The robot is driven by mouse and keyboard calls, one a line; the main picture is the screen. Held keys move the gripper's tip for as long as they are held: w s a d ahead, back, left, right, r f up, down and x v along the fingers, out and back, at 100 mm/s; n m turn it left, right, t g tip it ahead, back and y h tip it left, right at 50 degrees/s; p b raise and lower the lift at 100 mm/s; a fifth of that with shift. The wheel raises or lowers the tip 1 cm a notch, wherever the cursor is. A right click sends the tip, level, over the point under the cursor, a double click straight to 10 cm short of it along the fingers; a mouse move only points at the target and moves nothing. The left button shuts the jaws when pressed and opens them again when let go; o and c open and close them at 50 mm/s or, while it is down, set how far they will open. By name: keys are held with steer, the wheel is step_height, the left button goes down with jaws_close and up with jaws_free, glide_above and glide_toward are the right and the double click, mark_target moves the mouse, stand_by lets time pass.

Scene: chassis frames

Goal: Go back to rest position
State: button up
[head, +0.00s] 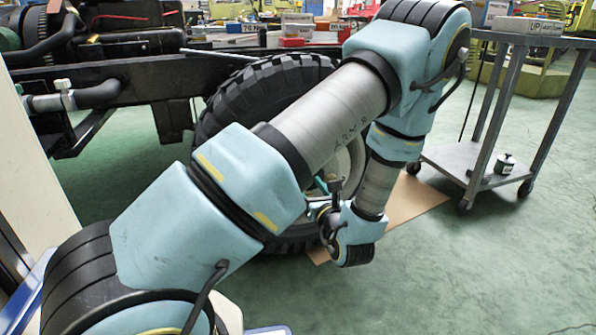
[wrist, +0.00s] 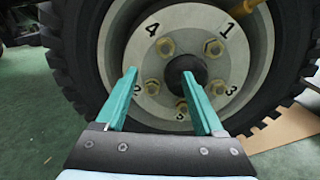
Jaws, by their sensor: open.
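My gripper (wrist: 160,100) shows in the wrist view with its two teal fingers apart and nothing between them. It points at the hub of a wheel (wrist: 188,50), whose grey disc carries brass-coloured nuts and painted numbers. The fingertips overlap the lower part of the disc in the picture; I cannot tell whether they touch it. In the head view my arm is bent across the front of the black tyre (head: 232,100), and my gripper is largely hidden behind my wrist.
The dark chassis frame (head: 110,88) runs across the left. A grey metal cart (head: 490,110) stands at the right, with a small dark green item (head: 504,163) on its lower shelf. Cardboard (head: 415,200) lies by the wheel. Green floor (head: 480,270) is open at the front right.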

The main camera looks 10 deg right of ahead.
steer(key=s+a+r+n+g+y+p, duration=0.1)
steer(key=a+r+n+g+y, duration=0.1)
steer(key=a+n+g+y, duration=0.55)
steer(key=s+a+r+n+g+y, duration=0.2)
steer(key=a+r+n, duration=0.15)
steer(key=a, duration=0.75)
steer(key=s+a+n+g+h+p, duration=0.2)
steer(key=s+a+n+g+h, duration=0.4)
steer(key=s+n+g, duration=0.65)
steer(key=w+d+r+n+t+h+p, duration=0.1)
steer(key=r+n+p, duration=0.4)
steer(key=r+p, duration=1.4)
steer(key=w+d+r+n+t+h+p, duration=0.2)
steer(key=w+r+n+t+h+p, duration=0.1)
steer(key=r+p, duration=1.6)
step_height(320, 180, up, 6)
steer(key=n+t+h, duration=0.1)
steer(key=n+h, duration=0.1)
steer(key=n, duration=0.1)
steer(key=shift+t+p, duration=0.35)
steer(key=shift+t, duration=0.05)
